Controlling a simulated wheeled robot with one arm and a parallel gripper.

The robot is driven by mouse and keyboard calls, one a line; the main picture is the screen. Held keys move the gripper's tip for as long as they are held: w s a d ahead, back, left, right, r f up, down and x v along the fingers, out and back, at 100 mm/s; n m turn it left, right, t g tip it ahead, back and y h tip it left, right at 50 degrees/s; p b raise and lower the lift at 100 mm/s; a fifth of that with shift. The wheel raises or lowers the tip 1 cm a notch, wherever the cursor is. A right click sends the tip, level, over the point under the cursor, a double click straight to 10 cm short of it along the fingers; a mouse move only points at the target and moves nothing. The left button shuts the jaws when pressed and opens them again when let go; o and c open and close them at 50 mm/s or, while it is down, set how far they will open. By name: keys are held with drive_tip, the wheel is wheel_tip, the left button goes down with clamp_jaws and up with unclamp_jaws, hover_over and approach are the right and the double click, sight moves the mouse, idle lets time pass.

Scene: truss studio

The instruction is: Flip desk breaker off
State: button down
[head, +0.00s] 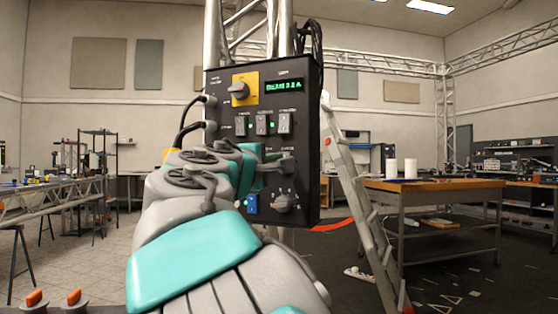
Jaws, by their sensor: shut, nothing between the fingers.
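A dark control panel (305,150) hangs on the metal truss in front of me. Three grey breaker switches stand in a row on it: a left one (241,125), a middle one (262,123) and a right one (284,122), with small green lights beside them. Their labels are too small to read, so I cannot tell which is the desk breaker. My gripper (287,164) is shut and empty in front of the panel, below the right breaker. My arm covers the panel's lower left part.
The panel also bears a rotary switch on a yellow plate (243,88), a green display (284,86), a lower knob (284,203) and a blue switch (252,204). Cables plug in at its left. A ladder (362,200) and a wooden desk (435,184) stand to the right.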

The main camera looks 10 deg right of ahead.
drive_tip(key=v, duration=0.5)
drive_tip(key=shift+w, duration=0.1)
